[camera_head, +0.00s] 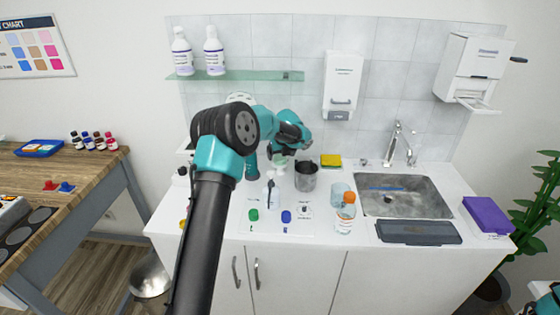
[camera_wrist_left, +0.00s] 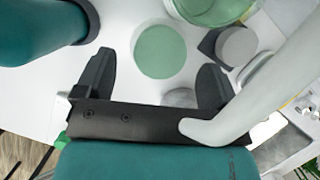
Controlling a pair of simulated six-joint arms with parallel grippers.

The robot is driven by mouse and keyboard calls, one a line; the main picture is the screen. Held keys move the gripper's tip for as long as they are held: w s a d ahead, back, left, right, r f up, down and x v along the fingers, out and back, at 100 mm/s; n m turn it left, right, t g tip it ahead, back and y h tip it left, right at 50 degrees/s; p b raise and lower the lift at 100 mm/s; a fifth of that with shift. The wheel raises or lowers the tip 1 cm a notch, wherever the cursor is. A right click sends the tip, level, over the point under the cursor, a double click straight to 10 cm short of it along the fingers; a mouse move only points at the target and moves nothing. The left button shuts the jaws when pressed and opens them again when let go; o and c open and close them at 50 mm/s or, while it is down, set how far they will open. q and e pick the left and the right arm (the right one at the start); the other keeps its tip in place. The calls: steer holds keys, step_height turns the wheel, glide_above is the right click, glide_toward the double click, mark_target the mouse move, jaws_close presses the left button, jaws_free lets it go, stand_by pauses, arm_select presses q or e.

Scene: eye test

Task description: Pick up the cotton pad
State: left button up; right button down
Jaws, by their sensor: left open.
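A pale green round disc (camera_wrist_left: 160,52) with a white edge shows in the left wrist view. I take it for the cotton pad, but cannot be sure. My left gripper (camera_wrist_left: 158,62) is open, with one dark finger on each side of the disc in that view. Nothing is held between the fingers. In the head view my left gripper (camera_head: 284,147) is over the white counter, left of the dark grey cup (camera_head: 305,177). A small pale green and white item shows just below it, partly hidden.
A clear glass (camera_head: 339,190) and an orange-capped bottle (camera_head: 345,214) stand right of the cup. The sink (camera_head: 425,205) and a purple box (camera_head: 487,216) are farther right. A green cap (camera_head: 253,215) and a blue cap (camera_head: 286,217) are at the counter's front.

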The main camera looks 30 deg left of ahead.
arm_select(q)
steer(key=shift+x, duration=1.25)
steer(key=shift+c, duration=0.4)
steer(key=c, duration=0.9)
